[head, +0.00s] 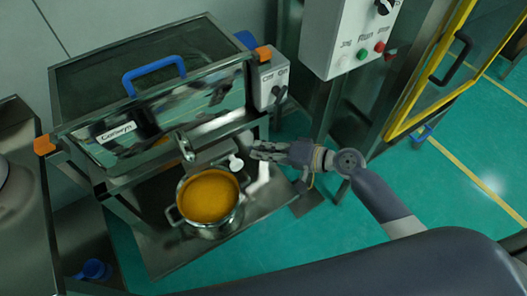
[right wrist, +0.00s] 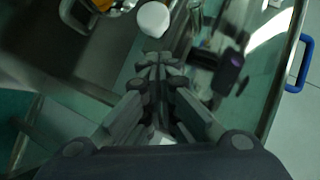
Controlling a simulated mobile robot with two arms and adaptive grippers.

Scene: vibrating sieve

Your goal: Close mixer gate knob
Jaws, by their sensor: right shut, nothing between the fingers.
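A white round knob (head: 235,162) sits below the front of the steel mixer box (head: 190,112), just above a pot; I take it to be the gate knob. In the right wrist view the white knob (right wrist: 153,19) is just beyond my fingertips. My right gripper (head: 255,150) comes in from the right, shut and empty, its tips close to the knob's right side. In the right wrist view the closed fingers (right wrist: 154,60) point at the knob; I cannot tell whether they touch it. My left gripper is in neither view.
A steel pot (head: 207,228) of orange material stands on a metal shelf (head: 165,255) under the box. The box lid has a blue handle (head: 153,74). A small switch box (head: 270,82) is at its right, and a grey control panel (head: 345,38) is farther right.

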